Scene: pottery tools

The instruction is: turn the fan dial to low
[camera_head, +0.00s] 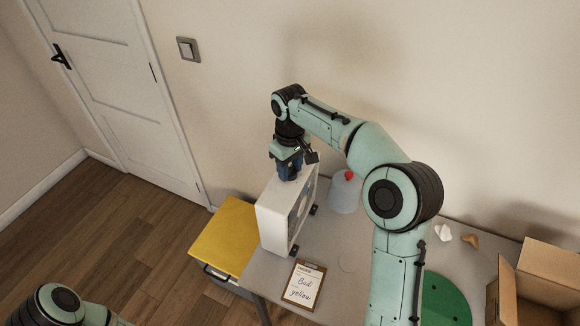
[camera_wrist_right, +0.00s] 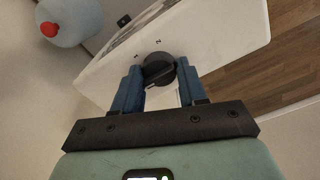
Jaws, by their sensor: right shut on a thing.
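The white box fan (camera_head: 285,212) stands upright at the left end of the grey table. Its dial is hidden behind my right gripper in the head view. In the right wrist view the black round dial (camera_wrist_right: 158,70) sits on the fan's white top face (camera_wrist_right: 215,32). My right gripper (camera_head: 289,172) points down onto the fan's top. Its blue fingers (camera_wrist_right: 158,84) are shut on the dial, one on each side. My left gripper is out of view; only part of my left arm shows at the bottom left.
A yellow-topped unit (camera_head: 224,238) adjoins the table's left. A green disc (camera_head: 445,300) and an open cardboard box (camera_head: 535,285) are at the right.

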